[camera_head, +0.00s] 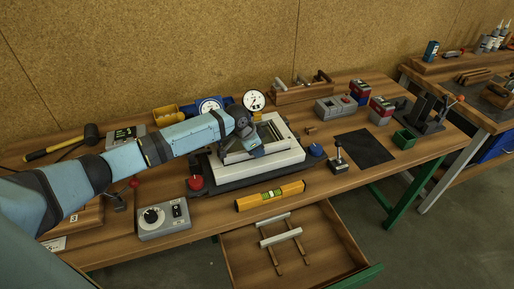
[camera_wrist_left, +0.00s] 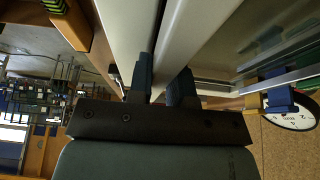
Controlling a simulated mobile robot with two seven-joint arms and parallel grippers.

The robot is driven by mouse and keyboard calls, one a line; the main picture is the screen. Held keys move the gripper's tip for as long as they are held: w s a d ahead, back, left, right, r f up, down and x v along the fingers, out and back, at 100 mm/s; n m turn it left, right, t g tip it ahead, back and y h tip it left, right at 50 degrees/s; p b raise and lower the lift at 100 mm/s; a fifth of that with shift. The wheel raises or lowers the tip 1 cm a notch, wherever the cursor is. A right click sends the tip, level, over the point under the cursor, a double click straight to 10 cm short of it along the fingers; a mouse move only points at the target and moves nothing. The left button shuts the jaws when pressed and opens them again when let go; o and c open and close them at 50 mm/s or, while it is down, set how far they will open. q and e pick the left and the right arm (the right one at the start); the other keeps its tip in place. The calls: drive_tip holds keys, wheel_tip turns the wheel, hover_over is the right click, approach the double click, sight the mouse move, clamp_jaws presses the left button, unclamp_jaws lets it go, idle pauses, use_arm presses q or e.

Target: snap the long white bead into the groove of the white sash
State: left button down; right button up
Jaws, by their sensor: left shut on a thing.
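The white sash (camera_head: 254,175) lies on a dark base on the bench, in the middle of the head view. My left gripper (camera_head: 254,149) is over the sash, fingers pointing down at its frame. In the left wrist view, my left gripper (camera_wrist_left: 166,88) is shut on a long white strip, which looks like the long white bead (camera_wrist_left: 172,42). It runs beside a wide white rail of the sash (camera_wrist_left: 126,25). I cannot tell whether the bead sits in the groove; the arm hides much of the contact in the head view. My right gripper is not in view.
An open drawer (camera_head: 335,258) below the bench holds white strips (camera_head: 281,237) on wooden rails. A yellow level (camera_head: 270,196) lies in front of the sash. A red-topped item (camera_head: 195,183) and a dial gauge (camera_head: 254,100) stand close by. A black mat (camera_head: 364,148) lies right.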

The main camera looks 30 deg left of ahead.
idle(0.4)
use_arm(q)
drive_tip(key=shift+p, duration=0.35)
drive_tip(key=shift+f, duration=0.25)
idle(0.4)
drive_tip(key=shift+s, duration=0.1)
